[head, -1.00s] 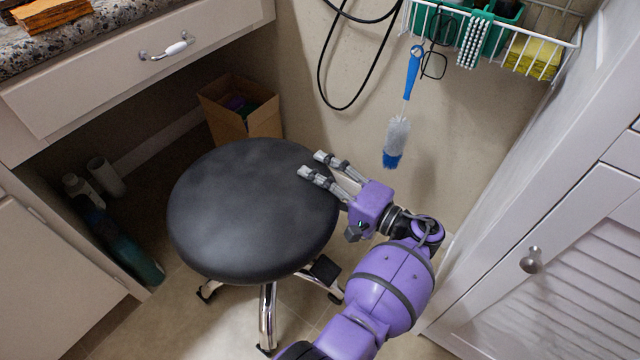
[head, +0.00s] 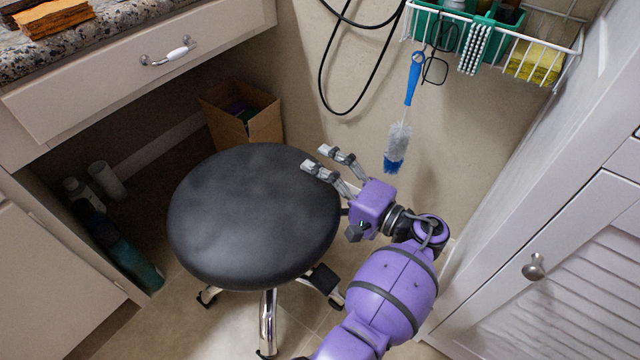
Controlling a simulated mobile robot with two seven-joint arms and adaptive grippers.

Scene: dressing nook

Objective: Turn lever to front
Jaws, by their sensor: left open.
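A round stool with a black padded seat (head: 250,215) and chrome legs stands in the middle of the head view. A flat black piece (head: 325,279) shows below the seat's right front edge; it may be the lever, but I cannot tell for sure. The rest of the stool's underside is hidden by the seat. My left gripper (head: 317,158) is open and empty at the seat's right rear edge, its fingers pointing to the upper left. Whether it touches the seat is unclear. My right gripper is not in view.
A counter with a white drawer (head: 140,75) is at the left, bottles (head: 130,258) beneath it. An open cardboard box (head: 262,122) stands behind the stool. A brush (head: 398,148) hangs from a wire basket (head: 560,40). A louvered cabinet (head: 580,265) closes off the right.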

